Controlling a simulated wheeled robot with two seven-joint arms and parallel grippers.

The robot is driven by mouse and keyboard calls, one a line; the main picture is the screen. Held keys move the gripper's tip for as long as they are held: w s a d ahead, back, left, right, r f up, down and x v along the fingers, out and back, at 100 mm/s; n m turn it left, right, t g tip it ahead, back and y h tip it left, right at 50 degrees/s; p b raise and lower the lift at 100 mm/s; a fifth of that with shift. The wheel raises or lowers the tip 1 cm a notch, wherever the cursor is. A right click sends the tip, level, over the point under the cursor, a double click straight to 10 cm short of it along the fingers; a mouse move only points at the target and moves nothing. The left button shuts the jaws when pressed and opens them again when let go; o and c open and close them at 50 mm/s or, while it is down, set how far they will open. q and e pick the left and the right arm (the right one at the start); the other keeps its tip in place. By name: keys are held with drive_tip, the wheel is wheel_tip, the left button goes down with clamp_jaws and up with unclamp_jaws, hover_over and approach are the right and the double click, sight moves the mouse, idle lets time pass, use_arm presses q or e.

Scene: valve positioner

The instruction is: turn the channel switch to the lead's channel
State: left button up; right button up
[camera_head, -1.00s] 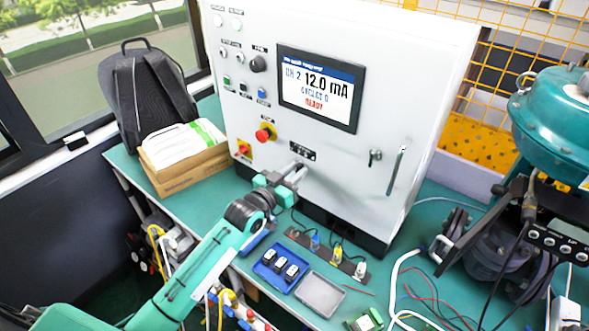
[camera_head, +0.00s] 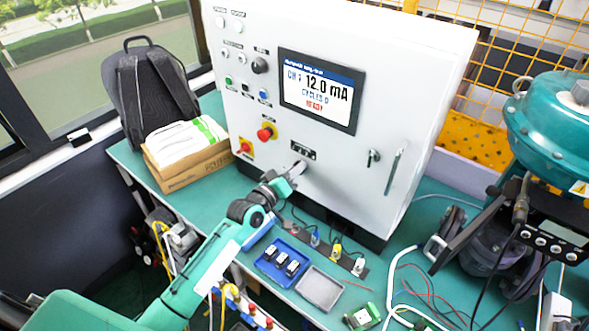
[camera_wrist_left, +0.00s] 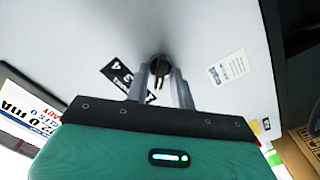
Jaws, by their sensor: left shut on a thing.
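A channel switch, a small black knob (camera_wrist_left: 160,66), sits on the cabinet front beside a black numbered label (camera_wrist_left: 127,80) in the left wrist view. My left gripper (camera_head: 298,168) is at the panel just below this label (camera_head: 303,149) in the head view, shut on the knob. Its fingers stand on both sides of the knob and hide it in the head view. The cabinet screen (camera_head: 318,90) reads 12.0 mA; the channel digit is blurred. A terminal strip (camera_head: 325,251) with blue, yellow and white plugs and dark leads lies before the cabinet. My right gripper is not in view.
A blue tray (camera_head: 268,265) with small black-and-white parts and a grey tray (camera_head: 320,290) lie in front of the strip. A red emergency button (camera_head: 265,134) is left of the gripper. A teal valve actuator (camera_head: 556,120) and loose cables are at the right.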

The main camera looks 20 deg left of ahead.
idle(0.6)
use_arm(q)
drive_tip(key=o, duration=0.7)
drive_tip(key=shift+b+v, duration=1.7)
drive_tip(key=shift+v, duration=5.2)
